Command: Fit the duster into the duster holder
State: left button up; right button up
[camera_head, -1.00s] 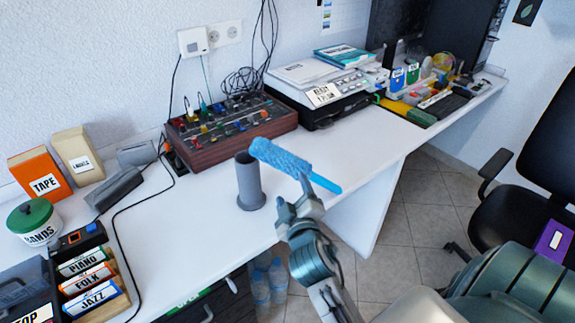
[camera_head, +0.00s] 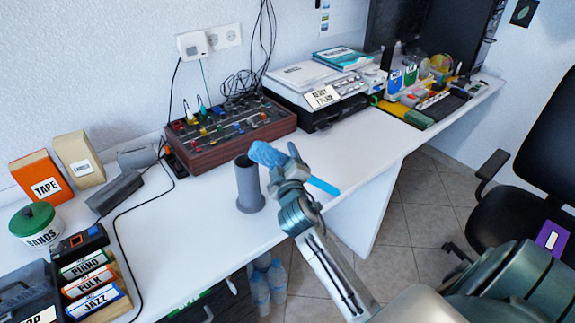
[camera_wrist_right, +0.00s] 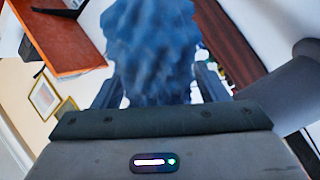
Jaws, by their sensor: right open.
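The duster has a blue fluffy head (camera_head: 265,154) and a blue handle (camera_head: 323,186). In the head view it lies slantwise, with the head up and left beside the holder's top. What bears it is hidden. The duster holder (camera_head: 249,187) is an upright grey tube with a wide foot on the white desk; its mouth looks empty. My right gripper (camera_head: 284,164) is open across the duster's middle and hides part of it. In the right wrist view the blue head (camera_wrist_right: 152,50) fills the space between the fingers. A grey piece of the holder (camera_wrist_right: 303,85) shows at right. My left gripper is not in view.
A wooden mixer (camera_head: 228,130) stands behind the holder, with a printer (camera_head: 318,95) to its right. Labelled boxes (camera_head: 90,272) and a green-lidded jar (camera_head: 35,222) stand at left. The desk between holder and boxes is mostly clear, with a black cable. A chair (camera_head: 530,170) stands at right.

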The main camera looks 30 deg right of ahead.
jog(key=c, duration=1.2)
jog(key=shift+r, duration=0.2)
